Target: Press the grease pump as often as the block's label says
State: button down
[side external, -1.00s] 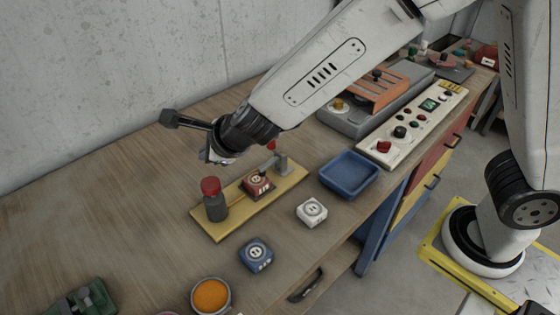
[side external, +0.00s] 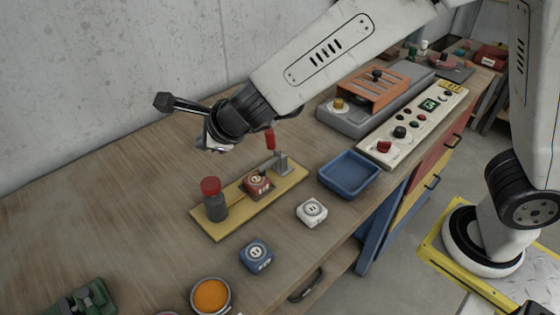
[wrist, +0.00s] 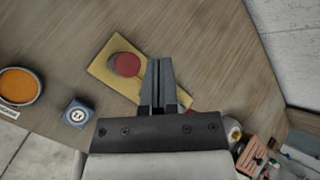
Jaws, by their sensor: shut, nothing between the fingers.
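The grease pump, a dark grey cylinder with a red cap (side external: 211,186), stands upright at the left end of a yellow board (side external: 222,230). In the wrist view its red cap (wrist: 126,65) is left of my fingers. A red block (side external: 257,183) with a pale round label sits mid-board; the label's marking is too small to read surely. A lever with a red handle (side external: 270,139) stands at the board's right end. My gripper (side external: 213,147) is above the board, apart from the pump. In the wrist view my fingers (wrist: 160,62) are shut and empty, hiding part of the board.
A white block (side external: 312,212) and a blue block (side external: 256,256) lie in front of the board. A blue tray (side external: 349,174) is to the right, near a control panel (side external: 410,128). An orange-filled bowl (side external: 211,295) is at the front.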

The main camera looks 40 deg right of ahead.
aim_at(214, 184)
jog(key=shift+r, duration=0.5)
jog(key=shift+f, duration=0.15)
jog(key=shift+f, duration=4.25)
